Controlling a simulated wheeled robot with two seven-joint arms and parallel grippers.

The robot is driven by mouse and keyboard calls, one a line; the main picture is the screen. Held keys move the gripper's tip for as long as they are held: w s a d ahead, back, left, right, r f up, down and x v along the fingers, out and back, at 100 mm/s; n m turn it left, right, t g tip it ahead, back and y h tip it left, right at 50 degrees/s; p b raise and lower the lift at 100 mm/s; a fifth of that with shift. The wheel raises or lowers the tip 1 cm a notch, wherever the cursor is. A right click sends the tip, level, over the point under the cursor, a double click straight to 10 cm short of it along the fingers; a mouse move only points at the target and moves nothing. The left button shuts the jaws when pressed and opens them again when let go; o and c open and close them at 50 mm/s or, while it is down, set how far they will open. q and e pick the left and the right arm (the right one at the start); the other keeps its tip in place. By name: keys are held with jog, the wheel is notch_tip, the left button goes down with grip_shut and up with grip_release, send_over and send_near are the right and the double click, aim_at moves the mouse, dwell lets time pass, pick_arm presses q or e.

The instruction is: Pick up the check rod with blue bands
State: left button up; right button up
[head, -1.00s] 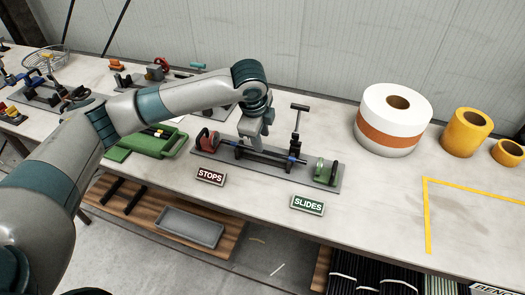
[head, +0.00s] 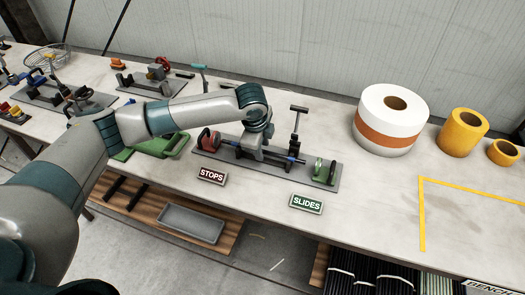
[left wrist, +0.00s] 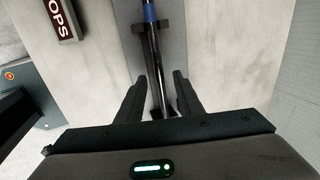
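A dark check rod with blue bands (head: 292,159) lies along a grey fixture plate (head: 331,181), between a red stop (head: 209,139) and a green slide (head: 323,170). It also shows in the left wrist view, with a blue band (left wrist: 149,14) near the top edge. My left gripper (head: 256,154) is down over the fixture, close to the rod. In the left wrist view the left gripper (left wrist: 158,84) is open, one finger on each side of the rod, with gaps visible. The rod's near end is hidden by the gripper body. My right gripper is not in view.
STOPS (head: 211,176) and SLIDES (head: 306,204) signs stand in front. A green tray (head: 170,146) is at the left, and a white and orange roll (head: 390,121) at the right.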

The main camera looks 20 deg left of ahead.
pick_arm(q)
grip_shut()
jog(key=shift+r, duration=0.1)
jog(key=shift+w+r+b, duration=0.1)
jog(key=shift+r+b, duration=0.45)
jog(key=d+r+b, duration=0.5)
jog(key=d+r, duration=0.4)
jog(key=d, duration=0.2)
jog(key=shift+s+d+r+b, duration=0.3)
jog(key=shift+d+r+b, duration=0.05)
jog(key=shift+r, duration=0.05)
